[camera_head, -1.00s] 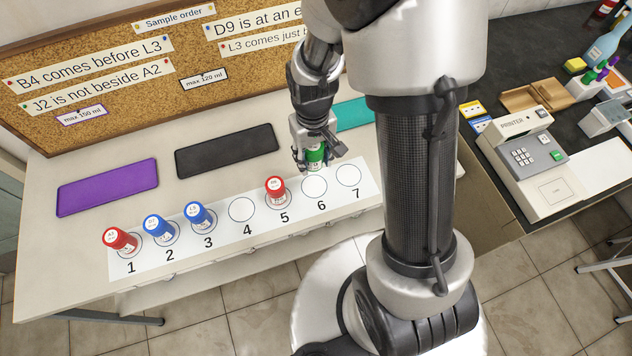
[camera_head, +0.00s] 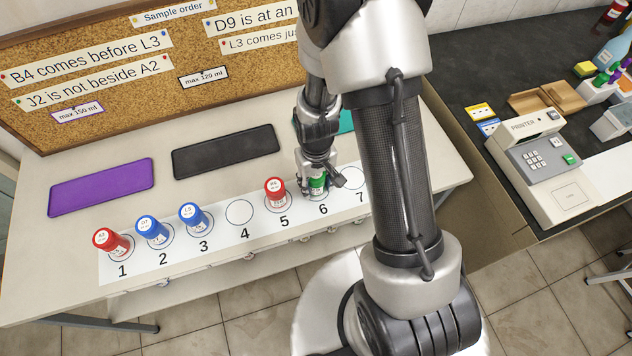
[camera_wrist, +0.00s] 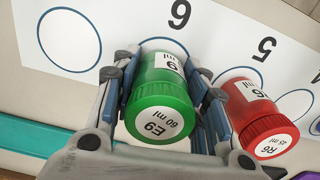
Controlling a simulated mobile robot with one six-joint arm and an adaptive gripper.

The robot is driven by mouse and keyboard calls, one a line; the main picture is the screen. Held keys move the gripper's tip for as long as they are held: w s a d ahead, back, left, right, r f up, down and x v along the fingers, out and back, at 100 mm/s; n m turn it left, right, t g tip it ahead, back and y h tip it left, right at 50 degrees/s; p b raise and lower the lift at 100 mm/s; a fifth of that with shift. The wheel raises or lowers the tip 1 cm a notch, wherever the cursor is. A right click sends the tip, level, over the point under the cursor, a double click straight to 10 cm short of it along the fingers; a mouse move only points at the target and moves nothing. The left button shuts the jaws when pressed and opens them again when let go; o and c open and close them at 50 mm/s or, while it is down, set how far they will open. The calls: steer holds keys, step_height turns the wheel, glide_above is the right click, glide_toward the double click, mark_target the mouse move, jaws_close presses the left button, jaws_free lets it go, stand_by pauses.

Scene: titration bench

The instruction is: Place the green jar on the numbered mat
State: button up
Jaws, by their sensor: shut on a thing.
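My gripper (camera_head: 318,178) is shut on the green jar (camera_wrist: 161,98), whose lid label reads E9, 60 ml. In the head view the green jar (camera_head: 318,186) shows between the fingers at circle 6 of the numbered mat (camera_head: 262,238). In the wrist view its base is over or on circle 6; I cannot tell whether it touches the mat. A red jar (camera_head: 275,192) labelled R6 stands on circle 5, close beside my gripper. Another red jar (camera_head: 113,243) stands at 1, and blue jars stand at 2 (camera_head: 152,231) and 3 (camera_head: 195,219).
Circles 4 (camera_head: 239,213) and 7 (camera_head: 350,177) are empty. Purple (camera_head: 101,187), black (camera_head: 226,151) and partly hidden teal (camera_head: 345,122) pads lie behind the mat. A corkboard (camera_head: 120,60) with order notes stands at the back. A printer (camera_head: 545,165) is on the dark right counter.

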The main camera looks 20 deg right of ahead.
steer(key=shift+f, duration=0.2)
steer(key=o, duration=1.1)
steer(key=shift+c, duration=0.2)
steer(key=shift+r, duration=0.15)
step_height(320, 180, up, 12)
steer(key=p, duration=0.4)
steer(key=shift+p, duration=0.3)
steer(key=s+r+t, duration=0.2)
steer(key=s+r, duration=0.5)
steer(key=r, duration=0.5)
steer(key=s+r+t, duration=0.2)
steer(key=s+r, duration=0.6)
steer(key=r, duration=0.4)
steer(key=shift+r+m+t, duration=0.3)
steer(key=shift+r+m, duration=0.05)
steer(key=shift+m, duration=0.05)
